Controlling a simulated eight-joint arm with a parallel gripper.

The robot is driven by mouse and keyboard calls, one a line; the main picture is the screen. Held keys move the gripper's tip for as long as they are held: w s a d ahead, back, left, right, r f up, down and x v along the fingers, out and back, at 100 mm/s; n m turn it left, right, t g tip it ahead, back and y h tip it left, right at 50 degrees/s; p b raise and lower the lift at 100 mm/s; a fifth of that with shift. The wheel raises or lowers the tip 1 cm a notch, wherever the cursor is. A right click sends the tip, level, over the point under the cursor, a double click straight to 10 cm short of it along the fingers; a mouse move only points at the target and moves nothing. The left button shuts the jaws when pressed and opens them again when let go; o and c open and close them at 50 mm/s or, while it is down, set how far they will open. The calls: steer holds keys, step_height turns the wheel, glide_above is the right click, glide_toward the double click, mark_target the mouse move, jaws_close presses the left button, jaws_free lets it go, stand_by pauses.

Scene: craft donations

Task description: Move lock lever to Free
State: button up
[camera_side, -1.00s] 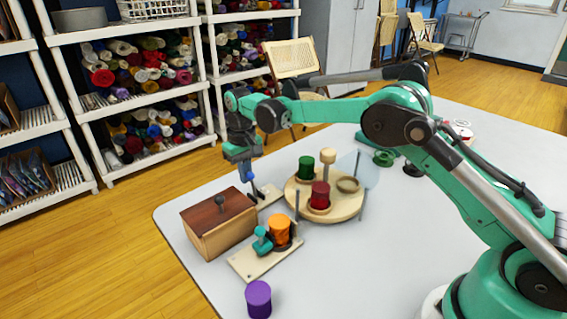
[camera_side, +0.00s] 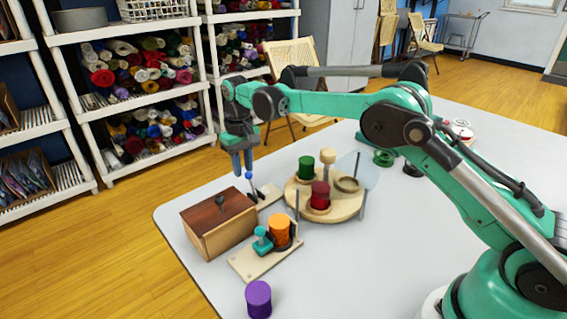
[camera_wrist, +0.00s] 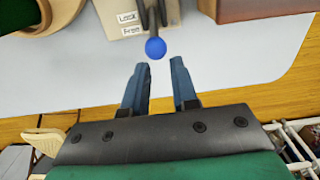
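The lock lever is a dark lever with a blue ball knob (camera_wrist: 155,47), on a beige base plate (camera_wrist: 178,25) labelled Lock and Free. In the wrist view the knob lies closer to the Free label than to the Lock label; the pivot is out of view. In the side view the knob (camera_side: 249,176) leans up off the plate, beside the wooden box. My gripper (camera_wrist: 160,72) is open and empty, its blue-grey fingers apart and pointing toward the knob. In the side view my gripper (camera_side: 242,172) is just above and left of the knob, seemingly clear of it.
A wooden box with a brown lid (camera_side: 217,210) stands left of the lever. A round turntable (camera_side: 340,206) with green and red spools stands right. An orange spool (camera_side: 279,230) sits on a fixture in front; a purple spool (camera_side: 258,299) stands near the table edge.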

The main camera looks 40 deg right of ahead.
steer(key=shift+r, duration=2.7)
